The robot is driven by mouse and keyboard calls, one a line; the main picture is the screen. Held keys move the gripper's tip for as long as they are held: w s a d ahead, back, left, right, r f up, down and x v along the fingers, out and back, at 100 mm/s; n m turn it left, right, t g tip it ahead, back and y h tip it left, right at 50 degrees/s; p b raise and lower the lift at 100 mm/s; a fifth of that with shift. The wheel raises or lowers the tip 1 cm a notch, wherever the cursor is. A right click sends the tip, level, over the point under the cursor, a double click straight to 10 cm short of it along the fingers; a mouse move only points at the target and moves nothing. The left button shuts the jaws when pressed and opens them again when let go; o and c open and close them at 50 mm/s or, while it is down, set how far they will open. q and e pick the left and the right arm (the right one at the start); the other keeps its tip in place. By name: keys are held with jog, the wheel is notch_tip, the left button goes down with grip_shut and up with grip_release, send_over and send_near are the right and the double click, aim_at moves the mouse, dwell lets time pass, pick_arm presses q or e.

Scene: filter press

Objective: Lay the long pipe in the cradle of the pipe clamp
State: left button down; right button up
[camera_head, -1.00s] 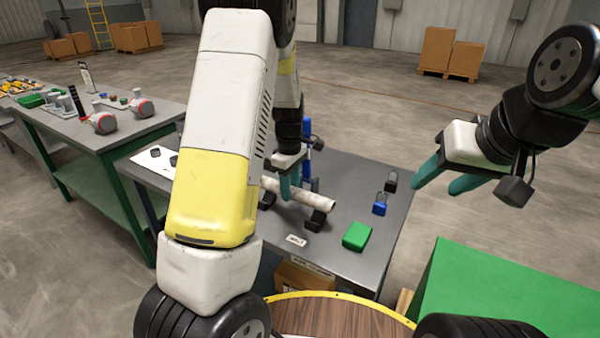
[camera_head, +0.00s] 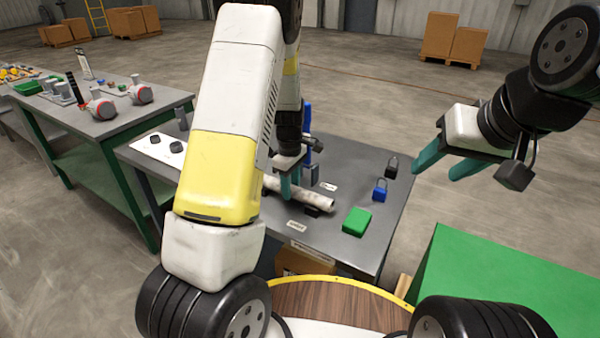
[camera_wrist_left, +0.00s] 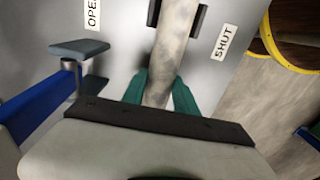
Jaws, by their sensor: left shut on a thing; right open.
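My left gripper (camera_head: 290,187) is shut on the long pipe (camera_head: 318,197), a mottled whitish tube over the grey table. In the left wrist view the pipe (camera_wrist_left: 172,50) runs out from between the green fingers (camera_wrist_left: 160,95). Black cradle parts (camera_wrist_left: 199,20) show on both sides of it there. In the head view, a black cradle block (camera_head: 312,212) shows under the pipe near its right end; I cannot tell whether they touch. The pipe's left part is hidden behind my left arm. My right gripper (camera_head: 445,163) is open and empty, right of the table.
A blue upright part (camera_head: 307,120) stands behind the pipe; blue and grey parts (camera_wrist_left: 35,105) show left in the wrist view. A green box (camera_head: 356,221) and padlocks (camera_head: 380,190) lie right on the table (camera_head: 345,165). OPEN and SHUT labels (camera_wrist_left: 223,42) flank the pipe.

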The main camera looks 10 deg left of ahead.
pick_arm(q)
jog(key=c, duration=0.9)
grip_release()
jog(key=shift+r, duration=3.9)
